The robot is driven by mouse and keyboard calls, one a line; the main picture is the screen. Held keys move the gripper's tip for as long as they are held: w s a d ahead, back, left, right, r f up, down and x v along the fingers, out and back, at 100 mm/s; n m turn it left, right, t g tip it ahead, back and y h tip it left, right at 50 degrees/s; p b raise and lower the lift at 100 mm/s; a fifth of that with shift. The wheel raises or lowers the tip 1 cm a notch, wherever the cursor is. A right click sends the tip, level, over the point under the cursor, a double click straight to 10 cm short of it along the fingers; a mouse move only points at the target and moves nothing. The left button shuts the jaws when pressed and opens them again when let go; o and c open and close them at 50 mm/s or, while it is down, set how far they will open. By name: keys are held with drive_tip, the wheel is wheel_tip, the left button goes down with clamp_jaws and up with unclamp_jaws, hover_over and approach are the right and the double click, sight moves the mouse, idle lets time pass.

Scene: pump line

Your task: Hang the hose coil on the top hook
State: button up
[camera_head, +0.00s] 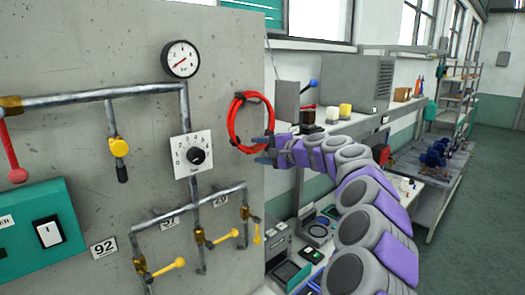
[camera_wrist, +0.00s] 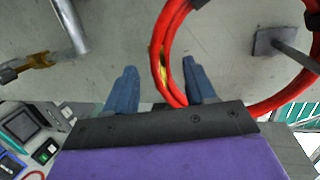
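The red hose coil (camera_head: 231,119) is a ring with dark ties, upright by the right edge of the grey panel in the head view. In the wrist view the coil (camera_wrist: 166,33) fills the upper right. My gripper (camera_head: 265,149) is at the coil's lower right. Its two blue fingers (camera_wrist: 161,80) are apart, with the coil's lower left stretch between them, closer to the right finger. A grey hook (camera_wrist: 272,40), a square plate with a rod, shows through the ring. I cannot tell whether the coil rests on it. Which hook this is, I cannot tell.
The grey panel (camera_head: 95,70) carries a gauge (camera_head: 180,59), a dial plate (camera_head: 193,154), pipes and yellow-handled valves (camera_head: 168,266) left of the coil. A bench (camera_head: 340,128) with a grey box and small items stands to the right. Open floor (camera_head: 480,210) lies far right.

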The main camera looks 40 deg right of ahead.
drive_tip(key=shift+o, duration=0.3)
drive_tip(key=shift+s+d+r, duration=0.1)
drive_tip(key=shift+s, duration=0.05)
drive_tip(key=shift+s+d+r, duration=0.1)
drive_tip(key=shift+s, duration=0.2)
drive_tip(key=b+v, duration=0.1)
drive_tip(key=v, duration=1.5)
drive_tip(key=shift+s, duration=0.35)
